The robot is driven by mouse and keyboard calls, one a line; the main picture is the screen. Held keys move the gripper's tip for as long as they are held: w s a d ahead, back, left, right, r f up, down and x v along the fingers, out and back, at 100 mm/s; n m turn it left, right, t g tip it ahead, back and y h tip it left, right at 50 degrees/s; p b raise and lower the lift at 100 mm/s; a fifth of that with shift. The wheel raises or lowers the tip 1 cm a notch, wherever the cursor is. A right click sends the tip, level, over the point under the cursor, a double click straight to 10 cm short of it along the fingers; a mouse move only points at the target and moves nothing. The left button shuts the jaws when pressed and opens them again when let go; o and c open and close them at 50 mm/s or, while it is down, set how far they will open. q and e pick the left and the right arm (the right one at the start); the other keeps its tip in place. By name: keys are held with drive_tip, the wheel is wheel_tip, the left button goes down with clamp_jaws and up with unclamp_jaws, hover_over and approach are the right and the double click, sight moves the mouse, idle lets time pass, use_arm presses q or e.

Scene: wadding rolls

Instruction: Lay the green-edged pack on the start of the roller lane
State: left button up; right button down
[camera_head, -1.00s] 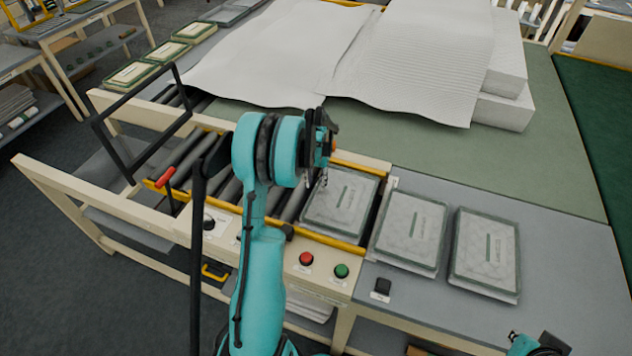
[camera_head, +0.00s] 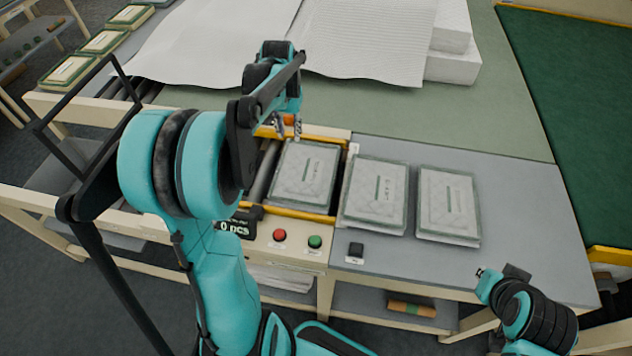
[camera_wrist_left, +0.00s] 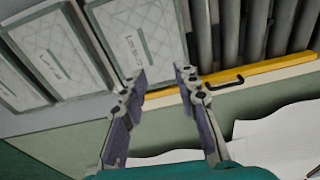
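A pale wrapped pack with a green stripe and greenish edges (camera_head: 305,175) lies flat at the right end of the roller lane (camera_head: 262,172), inside the yellow rails. It also shows in the left wrist view (camera_wrist_left: 140,40). Two similar packs, a middle one (camera_head: 376,194) and a right one (camera_head: 448,205), lie on the grey tabletop to its right. My left gripper (camera_head: 288,128) hangs above the far side of the lane pack. In the left wrist view its fingers (camera_wrist_left: 160,76) are apart with nothing between them. My right gripper (camera_head: 490,275) is at lower right, its fingers unclear.
A red button (camera_head: 280,235), a green button (camera_head: 315,242) and a black box (camera_head: 356,250) sit along the front edge. White wadding sheets (camera_head: 370,40) cover the back of the green table. A black frame (camera_head: 90,115) stands over the lane at left.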

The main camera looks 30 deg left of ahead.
use_arm(q)
drive_tip(key=s+d+r+m+t, duration=0.1)
drive_tip(key=s+d+r+t, duration=0.35)
drive_tip(key=d, duration=0.75)
drive_tip(key=s+d+f+m+t, duration=0.1)
drive_tip(key=s+d+f, duration=0.1)
drive_tip(key=s+d, duration=0.7)
drive_tip(key=s, duration=0.3)
drive_tip(key=shift+s+f+m, duration=0.2)
drive_tip(key=shift+m, duration=0.2)
drive_tip(key=shift+f+t, duration=0.1)
drive_tip(key=shift+t, duration=0.15)
